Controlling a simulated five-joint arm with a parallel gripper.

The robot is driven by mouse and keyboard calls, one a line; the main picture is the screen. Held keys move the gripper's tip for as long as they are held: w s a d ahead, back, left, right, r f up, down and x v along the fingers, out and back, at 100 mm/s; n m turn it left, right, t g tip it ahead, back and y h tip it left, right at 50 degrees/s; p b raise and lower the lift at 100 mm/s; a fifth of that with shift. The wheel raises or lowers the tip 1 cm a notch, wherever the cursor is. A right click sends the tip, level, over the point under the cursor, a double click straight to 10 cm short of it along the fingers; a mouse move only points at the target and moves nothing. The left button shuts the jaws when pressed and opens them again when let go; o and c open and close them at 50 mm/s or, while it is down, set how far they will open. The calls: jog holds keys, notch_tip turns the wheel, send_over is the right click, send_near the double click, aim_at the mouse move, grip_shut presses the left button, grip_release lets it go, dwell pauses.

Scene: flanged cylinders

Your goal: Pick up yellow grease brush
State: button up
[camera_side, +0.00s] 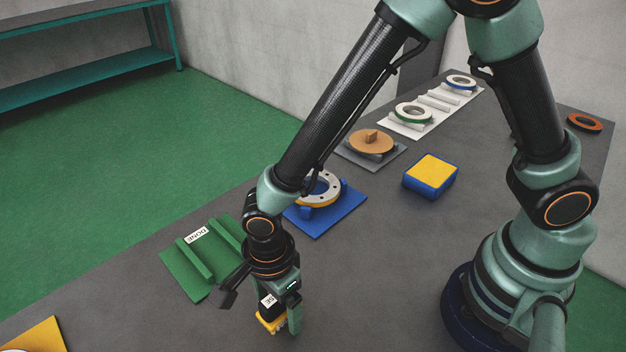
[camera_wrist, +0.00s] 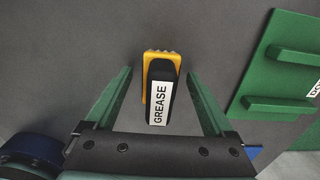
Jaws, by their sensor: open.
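The yellow grease brush (camera_wrist: 162,62) has a black handle with a white label reading GREASE. In the wrist view it lies between the two green fingers of my gripper (camera_wrist: 160,95), with a gap on each side. In the side view, my gripper (camera_side: 279,318) points down over the yellow brush (camera_side: 270,324) near the front of the table. One finger stands in front of the brush's right side there. My gripper is open, and the brush's handle is partly hidden in the side view.
A green tray marked DONE (camera_side: 176,262) lies left of my gripper. Behind it are a blue fixture (camera_side: 330,221) with a flanged ring, a blue-and-yellow block (camera_side: 431,176) and a grey plate with an orange disc (camera_side: 372,142). The grey table right of my gripper is clear.

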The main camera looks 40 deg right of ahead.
grip_shut()
dwell(0.4)
notch_tip(320, 180, up, 20)
dwell(0.5)
